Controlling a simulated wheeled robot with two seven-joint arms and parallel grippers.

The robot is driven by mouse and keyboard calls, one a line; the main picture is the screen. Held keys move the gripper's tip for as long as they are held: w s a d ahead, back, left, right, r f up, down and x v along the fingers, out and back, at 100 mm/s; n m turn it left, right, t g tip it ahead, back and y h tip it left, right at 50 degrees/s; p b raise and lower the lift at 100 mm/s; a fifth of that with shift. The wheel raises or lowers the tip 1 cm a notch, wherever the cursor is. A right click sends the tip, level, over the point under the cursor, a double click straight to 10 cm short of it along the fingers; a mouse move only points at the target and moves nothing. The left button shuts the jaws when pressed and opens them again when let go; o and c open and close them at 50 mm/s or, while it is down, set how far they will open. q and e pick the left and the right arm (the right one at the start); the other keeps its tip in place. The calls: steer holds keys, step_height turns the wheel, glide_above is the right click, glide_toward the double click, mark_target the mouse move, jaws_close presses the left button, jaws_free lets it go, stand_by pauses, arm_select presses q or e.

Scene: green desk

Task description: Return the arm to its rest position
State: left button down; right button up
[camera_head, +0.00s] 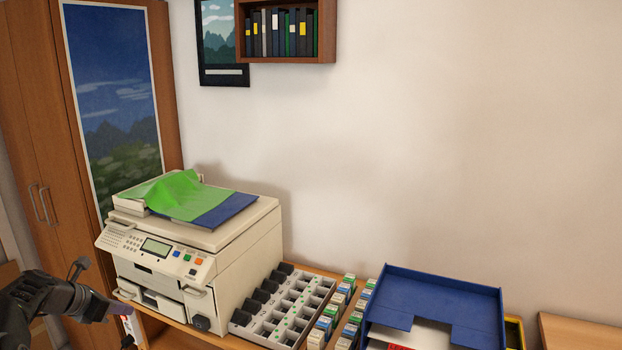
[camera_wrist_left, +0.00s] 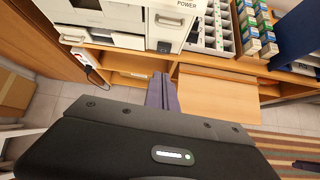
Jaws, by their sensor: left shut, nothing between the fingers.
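My left arm comes in at the lower left of the head view, and its gripper (camera_head: 122,307) is beside the front of the printer. In the left wrist view the fingers of my left gripper (camera_wrist_left: 162,92) are together with nothing between them, in front of the desk's wooden front below the printer. My right gripper is in neither view.
A cream printer (camera_head: 190,250) with green and blue folders on top stands on the desk. To its right are a grey slotted tray (camera_head: 283,308), rows of small boxes (camera_head: 348,312) and a blue paper tray (camera_head: 432,290). A wooden cabinet (camera_head: 45,150) stands left.

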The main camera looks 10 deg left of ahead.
arm_select(q)
step_height(320, 180, down, 14)
steer(key=s+m+g+y, duration=0.2)
steer(key=s+m+y, duration=0.1)
steer(key=m, duration=0.5)
steer(key=s+d+f+m+g, duration=0.1)
steer(key=s+d+f+m, duration=0.25)
steer(key=d+f, duration=0.3)
steer(key=s+d+f+m+g, duration=0.1)
steer(key=s+d+f+m, duration=0.1)
steer(key=d+f+m, duration=0.4)
steer(key=s+d+f+m+h, duration=0.1)
steer(key=s+d+f+m, duration=0.3)
steer(key=d, duration=0.5)
steer(key=s+d+f+m+h, duration=0.1)
steer(key=s+d+f+m, duration=0.2)
steer(key=s+d, duration=0.45)
steer(key=s+d+m+g+h, duration=0.2)
steer(key=s+d+m+g, duration=0.2)
steer(key=s+d, duration=1.1)
steer(key=d+m, duration=0.1)
steer(key=d, duration=0.2)
steer(key=shift+d+h, duration=0.4)
steer(key=shift+s+r+m, duration=0.1)
steer(key=shift+m, duration=0.15)
